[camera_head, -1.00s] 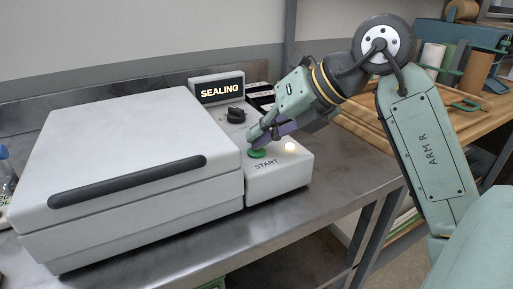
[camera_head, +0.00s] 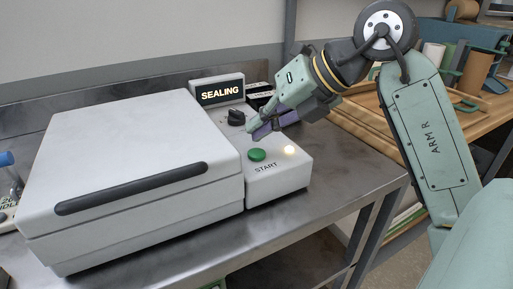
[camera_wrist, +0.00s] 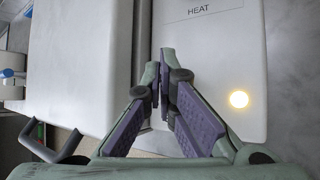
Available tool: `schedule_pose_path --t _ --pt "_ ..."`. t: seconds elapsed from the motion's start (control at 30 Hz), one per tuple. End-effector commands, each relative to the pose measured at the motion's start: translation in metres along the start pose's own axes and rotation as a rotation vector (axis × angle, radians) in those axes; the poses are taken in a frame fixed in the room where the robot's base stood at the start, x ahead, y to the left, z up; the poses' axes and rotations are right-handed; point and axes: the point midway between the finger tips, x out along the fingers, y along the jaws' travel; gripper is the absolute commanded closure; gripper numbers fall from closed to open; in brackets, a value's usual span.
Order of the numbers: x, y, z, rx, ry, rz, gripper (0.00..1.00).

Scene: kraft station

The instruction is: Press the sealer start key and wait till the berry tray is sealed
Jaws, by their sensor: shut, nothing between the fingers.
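The sealer (camera_head: 130,150) stands on the metal bench with its white lid closed, so any tray inside is hidden. Its display (camera_head: 219,90) reads "SEALING". The green start key (camera_head: 257,155) sits uncovered on the side panel above the word "START", and a lamp (camera_head: 289,150) beside it glows. My gripper (camera_head: 253,133) is shut and empty, a little above and behind the start key, apart from it. In the wrist view my gripper (camera_wrist: 158,85) points over the panel, and the lit lamp (camera_wrist: 239,99) is to its right.
A black knob (camera_head: 236,117) stands on the panel behind my gripper. A dark handle bar (camera_head: 130,188) runs along the lid front. Bare steel bench (camera_head: 345,180) lies right of the sealer. A wooden bench (camera_head: 372,125) with rolls and tools stands behind my arm.

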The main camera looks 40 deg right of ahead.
Motion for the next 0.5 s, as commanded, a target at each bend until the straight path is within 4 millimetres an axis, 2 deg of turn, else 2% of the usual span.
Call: schedule_pose_path --t 0.3,0.5 --pt "-0.025 0.018 0.019 0.0 0.0 -0.001 1.0" --pt "-0.029 0.021 0.021 0.0 0.001 0.0 1.0"
